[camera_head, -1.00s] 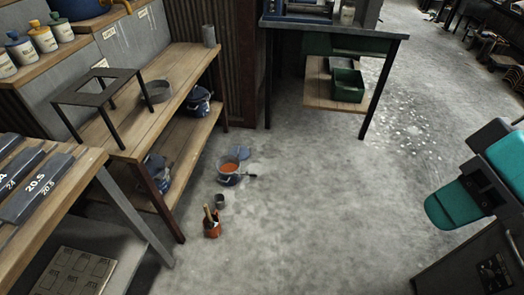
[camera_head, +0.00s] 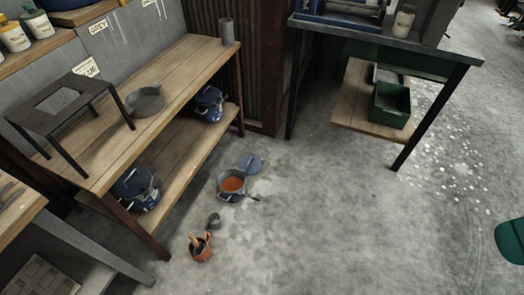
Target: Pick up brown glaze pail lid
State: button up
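A pail of orange-brown glaze (camera_head: 232,185) stands open on the concrete floor in the head view, near the wooden shelf bench. A round blue-grey lid (camera_head: 251,163) lies or leans just behind it, at its upper right. I cannot tell whether it touches the pail. A dark handle-like piece sticks out at the pail's right side. My gripper is not in view.
A small grey cup (camera_head: 214,220) and an orange pot with brushes (camera_head: 200,246) stand on the floor in front of the pail. The wooden bench (camera_head: 150,110) is at left, a dark table (camera_head: 440,56) at right.

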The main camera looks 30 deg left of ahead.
aim_at(251, 165)
jog(key=i, duration=3)
jog(key=u, duration=3.2)
jog(key=i, duration=0.5)
jog(key=u, duration=0.05)
